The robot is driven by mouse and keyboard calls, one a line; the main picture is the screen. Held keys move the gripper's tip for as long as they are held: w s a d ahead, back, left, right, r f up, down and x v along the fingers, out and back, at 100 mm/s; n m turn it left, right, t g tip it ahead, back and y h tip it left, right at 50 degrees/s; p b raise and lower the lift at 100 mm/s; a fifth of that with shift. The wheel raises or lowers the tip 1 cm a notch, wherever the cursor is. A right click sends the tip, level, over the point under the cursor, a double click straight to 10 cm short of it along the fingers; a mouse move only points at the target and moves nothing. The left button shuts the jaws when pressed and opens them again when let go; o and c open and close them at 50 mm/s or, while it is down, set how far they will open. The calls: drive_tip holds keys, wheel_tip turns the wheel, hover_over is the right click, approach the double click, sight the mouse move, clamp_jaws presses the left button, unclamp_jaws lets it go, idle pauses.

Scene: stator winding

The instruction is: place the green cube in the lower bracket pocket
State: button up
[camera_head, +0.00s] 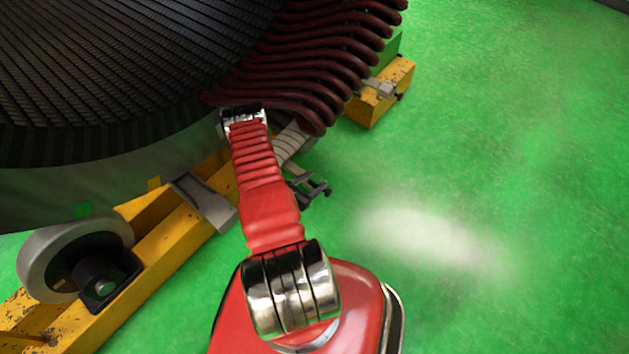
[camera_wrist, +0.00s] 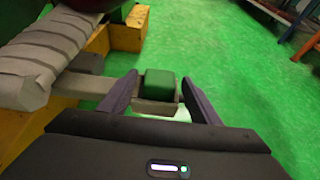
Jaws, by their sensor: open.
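In the wrist view, the green cube (camera_wrist: 160,84) sits upright at a grey bracket pocket (camera_wrist: 156,106). The pocket's grey walls show below and beside the cube, and its lower part is hidden. My gripper (camera_wrist: 158,86) is open, with one dark finger on each side of the cube and pocket. A gap shows between the cube and the right finger, and a narrower one at the left. In the head view my gripper (camera_head: 312,188) is small and dark beside the wrapped grey piece. I cannot make out the cube there.
A wrapped grey piece (camera_wrist: 35,62) lies close on the left, by a yellow beam (camera_wrist: 127,30). The large dark stator (camera_head: 110,80) with dark red coils (camera_head: 320,65) overhangs the work area. Green floor (camera_head: 500,150) at right is clear. Racks stand far right in the wrist view.

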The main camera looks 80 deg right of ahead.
drive_tip(key=v, duration=1.2)
drive_tip(key=shift+w, duration=0.15)
idle(0.6)
drive_tip(key=w+d+r+m+g, duration=0.15)
drive_tip(key=w+r, duration=0.25)
drive_tip(key=r, duration=0.4)
drive_tip(key=w+r+m, duration=0.3)
drive_tip(key=w+r, duration=0.2)
drive_tip(key=r, duration=0.4)
drive_tip(key=w+a+r+m+y, duration=0.2)
drive_tip(key=w+a+r, duration=0.15)
drive_tip(key=r, duration=0.45)
drive_tip(key=w+a+r+m+y, duration=0.1)
drive_tip(key=w+a+r+m, duration=0.2)
drive_tip(key=r, duration=0.6)
drive_tip(key=s+a+r+m+t+y, duration=0.1)
drive_tip(key=a+r+t+y, duration=0.2)
drive_tip(key=a+r, duration=0.5)
drive_tip(key=s+a+r+m+t+y, duration=0.1)
drive_tip(key=a+r+t+y, duration=0.2)
drive_tip(key=a, duration=1.3)
drive_tip(key=s+a+r+m+t+y, duration=0.1)
drive_tip(key=a+r+t, duration=0.5)
drive_tip(key=a+r, duration=0.7)
drive_tip(key=shift+r+m+y, duration=0.25)
drive_tip(key=shift+m+y, duration=0.2)
drive_tip(key=shift+y, duration=0.75)
